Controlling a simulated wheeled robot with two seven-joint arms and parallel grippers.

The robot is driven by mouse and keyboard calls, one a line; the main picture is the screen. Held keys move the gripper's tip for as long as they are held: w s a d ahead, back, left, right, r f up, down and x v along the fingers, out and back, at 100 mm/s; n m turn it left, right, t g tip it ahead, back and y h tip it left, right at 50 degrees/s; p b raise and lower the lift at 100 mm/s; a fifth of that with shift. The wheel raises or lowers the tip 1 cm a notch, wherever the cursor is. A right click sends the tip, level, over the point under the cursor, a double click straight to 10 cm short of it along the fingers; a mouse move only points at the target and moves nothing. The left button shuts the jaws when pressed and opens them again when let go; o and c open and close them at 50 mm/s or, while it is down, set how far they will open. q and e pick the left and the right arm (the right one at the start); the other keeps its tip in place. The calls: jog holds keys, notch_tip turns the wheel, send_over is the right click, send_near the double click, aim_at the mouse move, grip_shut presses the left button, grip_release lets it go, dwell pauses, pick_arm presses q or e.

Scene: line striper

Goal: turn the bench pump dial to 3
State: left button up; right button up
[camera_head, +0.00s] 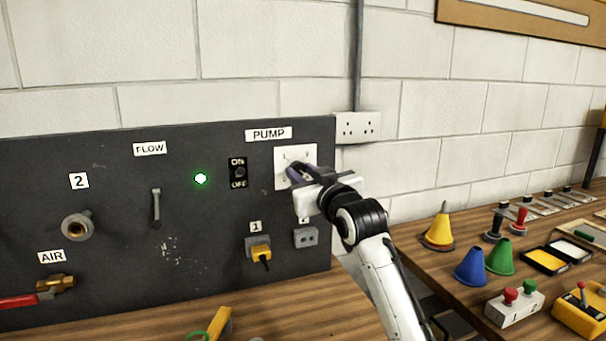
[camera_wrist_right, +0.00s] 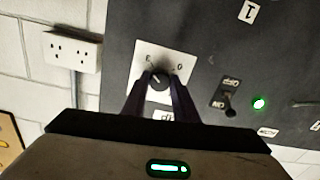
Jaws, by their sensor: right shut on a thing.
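The pump dial is a dark knob (camera_wrist_right: 158,82) on a white square plate (camera_head: 282,181) below the PUMP label (camera_head: 268,134) on a dark panel. My right gripper (camera_head: 299,175) reaches it from the right and is shut on the knob, one finger on each side in the wrist view (camera_wrist_right: 158,92). That view is upside down, with a 3 at the plate's upper left and a 0 at upper right. A pale mark on the knob seems to lean toward the 3; its exact setting is unclear. The gripper hides most of the dial in the head view. My left gripper is out of view.
An ON/OFF switch (camera_head: 238,172) and lit green lamp (camera_head: 201,178) are left of the dial. A wall outlet (camera_head: 357,127) is right. The right bench holds cones (camera_head: 439,229) and control boxes (camera_head: 514,306).

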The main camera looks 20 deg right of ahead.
jog(key=shift+m, duration=0.6)
jog(key=o, duration=1.1)
jog(key=shift+c, duration=0.2)
jog(key=s+b, duration=0.1)
jog(key=s, duration=0.9)
jog(key=shift+s+d+b, duration=0.15)
jog(key=shift+d+b, duration=0.2)
